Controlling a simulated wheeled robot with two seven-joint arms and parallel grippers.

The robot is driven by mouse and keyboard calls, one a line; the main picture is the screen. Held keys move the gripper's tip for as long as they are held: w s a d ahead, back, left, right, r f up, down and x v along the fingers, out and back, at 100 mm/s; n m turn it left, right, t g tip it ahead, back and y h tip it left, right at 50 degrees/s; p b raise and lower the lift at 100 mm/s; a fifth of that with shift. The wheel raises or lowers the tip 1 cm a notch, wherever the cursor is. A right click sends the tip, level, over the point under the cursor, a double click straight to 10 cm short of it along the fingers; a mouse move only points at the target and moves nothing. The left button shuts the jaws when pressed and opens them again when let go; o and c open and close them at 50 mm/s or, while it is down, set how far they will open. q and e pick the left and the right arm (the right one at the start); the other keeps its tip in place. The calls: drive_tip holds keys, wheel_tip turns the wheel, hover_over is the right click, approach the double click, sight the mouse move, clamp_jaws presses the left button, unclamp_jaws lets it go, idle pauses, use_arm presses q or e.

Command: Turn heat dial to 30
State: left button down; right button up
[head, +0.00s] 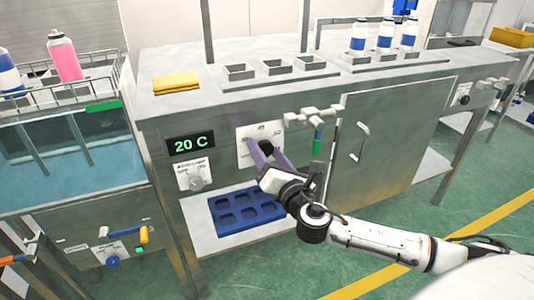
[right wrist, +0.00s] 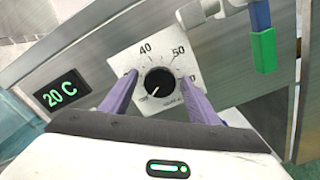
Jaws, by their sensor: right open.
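The heat dial is a black knob (right wrist: 160,82) on a white scale plate (right wrist: 152,60) marked 40 and 50, on the steel bench front. In the head view the dial (head: 266,149) is partly covered by my gripper. My right gripper (right wrist: 160,92) is open, with its purple fingers on either side of the knob; I cannot tell if they touch it. It also shows in the head view (head: 264,154). The pointer on the knob points to the lower left in the wrist view. A green display (head: 191,144) reads 20 C. My left gripper is not in view.
A valve with a green handle (head: 317,143) is close to the right of the dial plate. A blue tray (head: 247,222) lies on the shelf below. A water bath (head: 65,160) stands at the left.

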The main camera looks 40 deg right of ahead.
drive_tip(key=c, duration=1)
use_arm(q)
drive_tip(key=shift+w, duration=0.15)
use_arm(e)
drive_tip(key=shift+c, duration=0.2)
drive_tip(key=m, duration=0.4)
drive_tip(key=shift+f+m, duration=0.1)
drive_tip(key=shift+m, duration=0.3)
drive_tip(key=m, duration=0.2)
drive_tip(key=shift+m, duration=0.4)
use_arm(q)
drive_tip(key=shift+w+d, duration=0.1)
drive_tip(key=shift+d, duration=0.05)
use_arm(e)
drive_tip(key=shift+m, duration=2.1)
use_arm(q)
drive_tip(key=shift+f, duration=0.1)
